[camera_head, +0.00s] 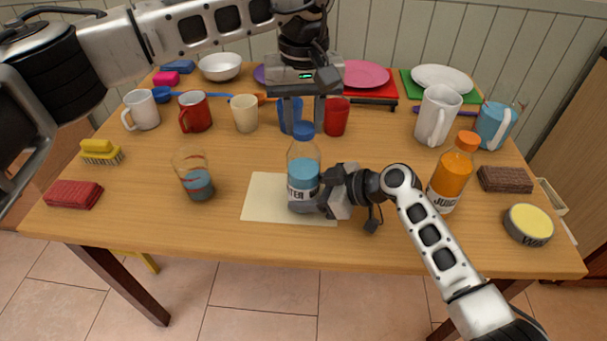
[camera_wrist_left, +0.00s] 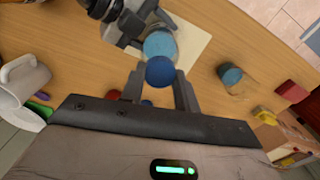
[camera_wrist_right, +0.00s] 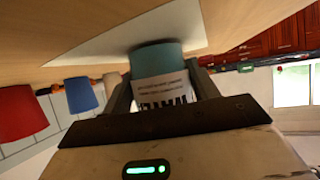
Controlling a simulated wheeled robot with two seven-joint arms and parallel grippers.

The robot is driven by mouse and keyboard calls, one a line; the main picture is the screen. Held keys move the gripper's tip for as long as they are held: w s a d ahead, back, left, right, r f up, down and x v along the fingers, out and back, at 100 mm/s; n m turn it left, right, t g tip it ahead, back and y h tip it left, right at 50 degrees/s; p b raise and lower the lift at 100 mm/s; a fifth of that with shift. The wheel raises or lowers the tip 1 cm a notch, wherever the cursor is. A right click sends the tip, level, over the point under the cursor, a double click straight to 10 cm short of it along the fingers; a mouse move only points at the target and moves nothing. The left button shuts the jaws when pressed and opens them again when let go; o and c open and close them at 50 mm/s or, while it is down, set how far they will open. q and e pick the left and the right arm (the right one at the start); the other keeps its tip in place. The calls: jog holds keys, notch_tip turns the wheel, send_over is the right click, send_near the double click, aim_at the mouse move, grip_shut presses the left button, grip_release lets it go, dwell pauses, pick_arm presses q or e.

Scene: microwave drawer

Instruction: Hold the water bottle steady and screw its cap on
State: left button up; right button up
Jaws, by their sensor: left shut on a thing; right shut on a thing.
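The water bottle (camera_head: 303,168), clear with blue water and a white label, stands upright on a pale sheet. Its blue cap (camera_head: 304,129) is at the bottle's mouth, level and in line with the neck; whether the threads are engaged cannot be seen. My left gripper (camera_head: 304,124) comes down from above, shut on the cap; the left wrist view shows the cap (camera_wrist_left: 160,71) between its fingertips. My right gripper (camera_head: 322,192) is shut on the bottle's lower body from the right. In the right wrist view, the bottle (camera_wrist_right: 160,80) with its label sits between the fingers.
The pale sheet (camera_head: 262,202) lies under the bottle. A glass (camera_head: 197,182) stands to the left, an orange juice bottle (camera_head: 452,175) to the right. A red cup (camera_head: 336,118), a cream cup (camera_head: 245,113) and a red mug (camera_head: 195,112) stand close behind. The front table strip is clear.

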pick_arm(q)
jog(key=m, duration=1.1)
jog(key=shift+d, duration=0.1)
jog(key=o, duration=1)
